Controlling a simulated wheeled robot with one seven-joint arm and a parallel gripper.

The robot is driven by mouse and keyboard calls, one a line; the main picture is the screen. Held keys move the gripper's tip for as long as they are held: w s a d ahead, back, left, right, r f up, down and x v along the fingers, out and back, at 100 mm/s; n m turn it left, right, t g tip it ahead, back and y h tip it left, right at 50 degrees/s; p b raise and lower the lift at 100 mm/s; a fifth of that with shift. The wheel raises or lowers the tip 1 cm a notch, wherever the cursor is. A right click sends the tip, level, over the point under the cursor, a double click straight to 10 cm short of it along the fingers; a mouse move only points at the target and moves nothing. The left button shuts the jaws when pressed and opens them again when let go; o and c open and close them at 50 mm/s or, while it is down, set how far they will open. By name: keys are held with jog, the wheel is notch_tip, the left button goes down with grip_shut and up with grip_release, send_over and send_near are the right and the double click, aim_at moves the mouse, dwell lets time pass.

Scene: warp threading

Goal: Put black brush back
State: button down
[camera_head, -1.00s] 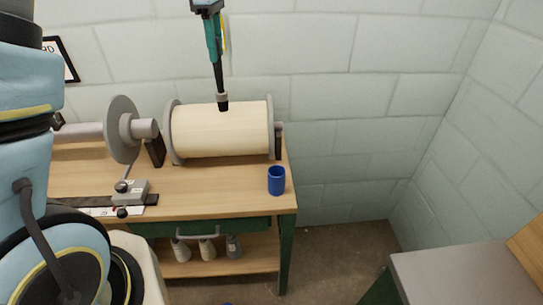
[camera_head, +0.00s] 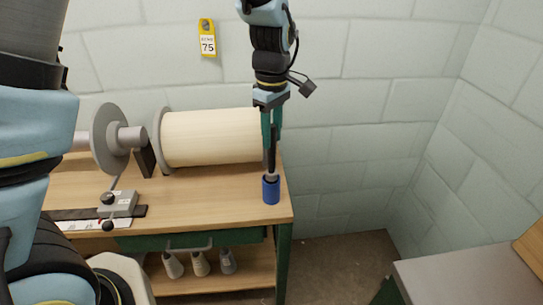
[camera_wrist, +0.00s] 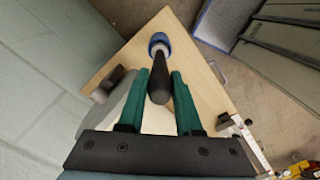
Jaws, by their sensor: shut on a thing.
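The black brush (camera_head: 272,152) hangs upright in my gripper (camera_head: 271,135), bristle end down. The gripper's green fingers are shut on its handle, which also shows between them in the wrist view (camera_wrist: 160,80). The blue cup (camera_head: 271,191) stands on the wooden bench near its right front corner, directly below the gripper. The brush's lower end overlaps the cup's mouth and appears to be in it; the bristles are hidden and I cannot tell how deep they are. The cup also shows in the wrist view (camera_wrist: 159,38), around the brush tip.
A cream warp roll (camera_head: 212,137) with grey flanges lies at the back of the bench (camera_head: 190,195), left of the cup. A grey clamp block (camera_head: 118,203) sits farther left. Several cones (camera_head: 200,263) stand on the shelf below. The floor right of the bench is clear.

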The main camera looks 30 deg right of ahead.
jog(key=p, duration=0.1)
send_over(272, 172)
jog(key=shift+w+d+f, duration=0.1)
jog(key=shift+w+f, duration=0.1)
jog(key=shift+f, duration=1)
jog(key=shift+w+d+f, duration=0.1)
jog(key=shift+w+f, duration=0.1)
jog(key=shift+f, duration=1.1)
jog(key=c, duration=0.6)
grip_release()
notch_tip(272, 172, up, 12)
jog(key=shift+r+b, duration=0.15)
jog(key=shift+b, duration=1.05)
jog(key=w+a+f+m, duration=0.1)
jog(key=w+a, duration=0.6)
jog(key=a, duration=0.4)
jog(key=a+f+m, duration=0.2)
jog(key=a, duration=1.1)
jog(key=a+f+m+t, duration=0.1)
jog(key=a+f, duration=0.1)
jog(key=a, duration=1.1)
jog(key=shift+a+m+t, duration=0.3)
jog(key=shift+a+m, duration=0.05)
jog(key=shift+m, duration=0.05)
